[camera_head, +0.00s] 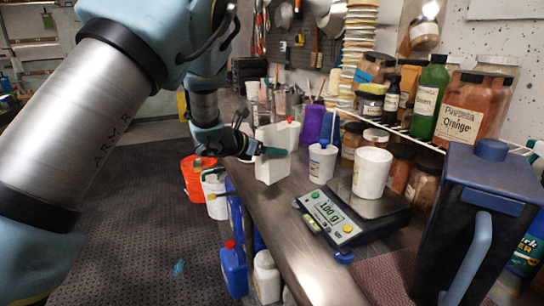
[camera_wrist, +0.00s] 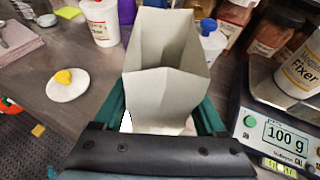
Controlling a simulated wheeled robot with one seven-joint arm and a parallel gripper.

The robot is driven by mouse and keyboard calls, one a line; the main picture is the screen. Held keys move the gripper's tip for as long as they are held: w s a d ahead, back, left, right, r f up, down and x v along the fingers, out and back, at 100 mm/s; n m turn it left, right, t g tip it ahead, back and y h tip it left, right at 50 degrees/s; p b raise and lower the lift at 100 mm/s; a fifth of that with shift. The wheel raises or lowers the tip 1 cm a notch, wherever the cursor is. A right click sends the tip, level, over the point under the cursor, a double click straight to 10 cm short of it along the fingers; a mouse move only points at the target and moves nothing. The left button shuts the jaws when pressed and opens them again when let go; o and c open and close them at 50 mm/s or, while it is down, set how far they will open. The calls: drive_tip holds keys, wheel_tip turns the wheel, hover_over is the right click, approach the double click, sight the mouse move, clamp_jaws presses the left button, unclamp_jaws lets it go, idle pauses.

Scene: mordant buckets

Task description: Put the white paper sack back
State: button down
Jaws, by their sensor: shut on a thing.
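The white paper sack (camera_head: 268,166) is upright with its top open, near the counter's left edge in the head view. My gripper (camera_head: 268,152) is shut on it, a finger on either side. In the wrist view the sack (camera_wrist: 165,75) stands between the green fingers of my gripper (camera_wrist: 163,118), its open mouth facing the camera. Its inside looks pale, and its lower part is partly hidden by the gripper. I cannot tell whether its base touches the counter.
A scale (camera_head: 345,215) bearing a white tub (camera_head: 371,172) reads 100 g, right of the sack. A blue-lidded white tub (camera_head: 322,162) stands close behind. A dark blue container (camera_head: 490,200) is at right. A white dish (camera_wrist: 66,90) holds something yellow. Buckets and jugs stand below the counter.

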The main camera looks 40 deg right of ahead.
drive_tip(key=shift+f, duration=1.4)
unclamp_jaws()
drive_tip(key=shift+f, duration=0.1)
drive_tip(key=b+v, duration=0.3)
drive_tip(key=v, duration=0.9)
drive_tip(key=shift+a, duration=0.15)
